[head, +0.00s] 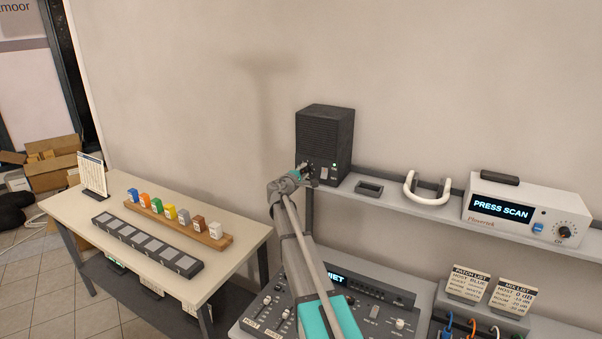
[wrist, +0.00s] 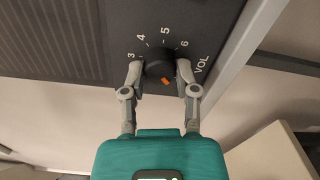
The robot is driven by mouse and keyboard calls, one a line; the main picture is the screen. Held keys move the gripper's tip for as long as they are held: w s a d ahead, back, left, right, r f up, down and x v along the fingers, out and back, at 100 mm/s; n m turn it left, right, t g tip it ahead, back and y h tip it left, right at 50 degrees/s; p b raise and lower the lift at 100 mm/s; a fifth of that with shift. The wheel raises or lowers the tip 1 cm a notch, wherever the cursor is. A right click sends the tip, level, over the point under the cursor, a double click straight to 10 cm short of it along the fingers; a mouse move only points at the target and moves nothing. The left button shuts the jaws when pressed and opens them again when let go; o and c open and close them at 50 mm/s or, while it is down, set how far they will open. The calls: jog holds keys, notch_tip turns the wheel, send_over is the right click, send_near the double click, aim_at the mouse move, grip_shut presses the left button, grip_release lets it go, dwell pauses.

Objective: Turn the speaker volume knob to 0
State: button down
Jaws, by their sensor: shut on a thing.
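The speaker (head: 325,135) is a black box with a ribbed front, standing upright against the wall on the shelf. Its volume knob (wrist: 158,66) is black and round, with an orange mark on its lower right part in the wrist view. The numbers 3, 4, 5 and 6 and the word VOL show around the knob's upper side. The other numbers do not show. My gripper (wrist: 156,76) is shut on the knob, one finger on each side. In the head view my gripper (head: 307,172) is at the lower left of the speaker's front, and the knob is hidden there.
The shelf (head: 395,203) also holds a small dark tray (head: 369,188), a white headset-like arch (head: 427,187) and a white PRESS SCAN device (head: 520,208). A mixer (head: 380,315) sits below. A table (head: 115,228) with coloured blocks stands at left.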

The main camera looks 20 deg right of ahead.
jog(key=shift+d, duration=0.1)
jog(key=shift+c, duration=1.9)
grip_release()
jog(key=shift+d, duration=0.1)
jog(key=v, duration=1.2)
